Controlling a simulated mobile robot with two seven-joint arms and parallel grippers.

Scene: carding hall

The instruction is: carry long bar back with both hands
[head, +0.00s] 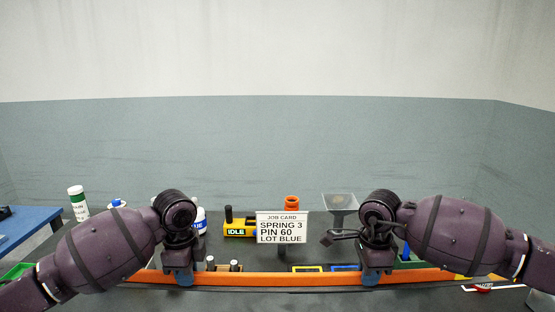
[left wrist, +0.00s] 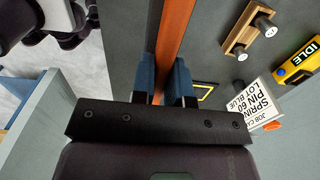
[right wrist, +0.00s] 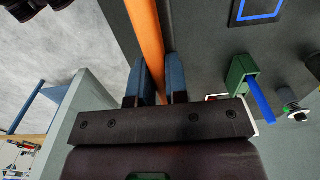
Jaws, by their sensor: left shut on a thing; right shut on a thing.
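The long orange bar (head: 275,278) lies level across the front of the dark table, running left to right in the head view. My left gripper (head: 184,281) is shut on the bar left of its middle. In the left wrist view the bar (left wrist: 176,35) passes between the blue fingers (left wrist: 163,85). My right gripper (head: 371,279) is shut on the bar to the right. In the right wrist view the bar (right wrist: 147,30) runs between the blue fingers (right wrist: 160,80). I cannot tell whether the bar touches the table.
A job card (head: 282,228) stands behind the bar. A yellow IDLE block (head: 238,230), an orange cylinder (head: 292,203), a grey hopper (head: 341,203) and a white-green bottle (head: 77,203) stand further back. A wooden peg block (left wrist: 247,29) and a green holder (right wrist: 240,75) are near the bar.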

